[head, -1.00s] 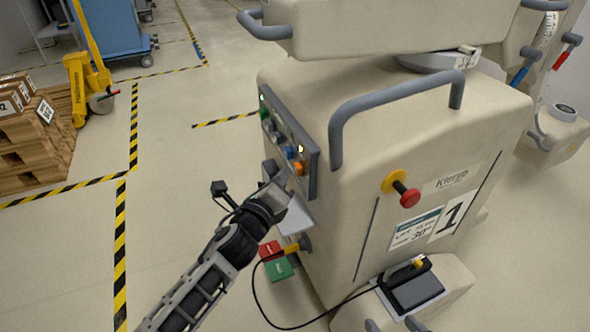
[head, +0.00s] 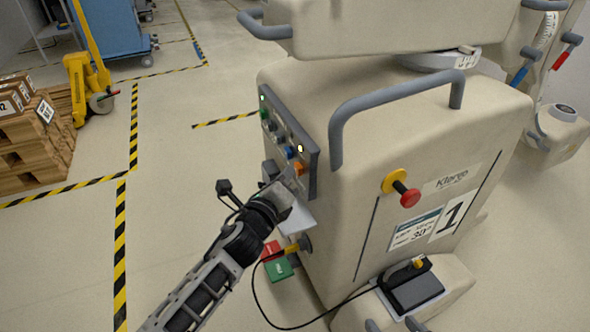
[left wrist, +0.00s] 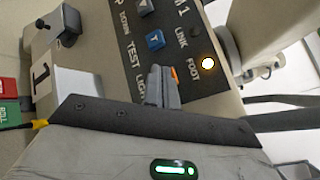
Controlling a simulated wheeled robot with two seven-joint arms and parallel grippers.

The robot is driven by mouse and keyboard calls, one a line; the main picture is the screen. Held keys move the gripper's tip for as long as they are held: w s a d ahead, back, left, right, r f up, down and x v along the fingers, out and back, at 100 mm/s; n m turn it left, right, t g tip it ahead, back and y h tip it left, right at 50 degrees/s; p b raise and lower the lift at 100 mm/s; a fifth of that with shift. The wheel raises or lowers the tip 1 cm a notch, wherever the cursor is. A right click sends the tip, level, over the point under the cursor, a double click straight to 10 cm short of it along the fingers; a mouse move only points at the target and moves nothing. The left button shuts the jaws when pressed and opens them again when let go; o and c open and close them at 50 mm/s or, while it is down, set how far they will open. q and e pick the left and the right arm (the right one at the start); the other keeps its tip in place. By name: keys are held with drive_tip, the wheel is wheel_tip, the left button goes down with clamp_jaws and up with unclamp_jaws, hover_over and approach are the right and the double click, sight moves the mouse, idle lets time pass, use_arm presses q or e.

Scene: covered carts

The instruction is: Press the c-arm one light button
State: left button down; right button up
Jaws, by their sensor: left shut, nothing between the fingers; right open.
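The c-arm one cart (head: 300,240) carries a dark control panel (head: 312,170) on its left side. In the left wrist view the panel (left wrist: 205,90) shows the labels DOWN, TEST, LINK, FOOT and a partly covered LIGHT. An orange button (head: 299,168) sits at the panel's near lower end; in the left wrist view only an orange edge (left wrist: 174,73) shows behind my fingers. My left gripper (head: 285,182) is shut and empty, its fingertips (left wrist: 158,74) at or just in front of the orange button. Contact cannot be told. My right gripper is not in view.
A blue button (left wrist: 155,40) and a lit yellow lamp (left wrist: 208,63) are close by. A red emergency knob (head: 410,198) is on the front face.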

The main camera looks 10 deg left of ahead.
use_arm(q)
drive_tip(key=shift+w+d, duration=0.15)
idle(0.4)
drive_tip(key=shift+s+a, duration=0.4)
drive_tip(key=shift+a, duration=0.15)
drive_tip(key=shift+p, duration=0.3)
drive_tip(key=s+a+p, duration=0.1)
drive_tip(key=s+a, duration=0.2)
drive_tip(key=a, duration=0.2)
drive_tip(key=shift+s, duration=0.2)
idle(0.3)
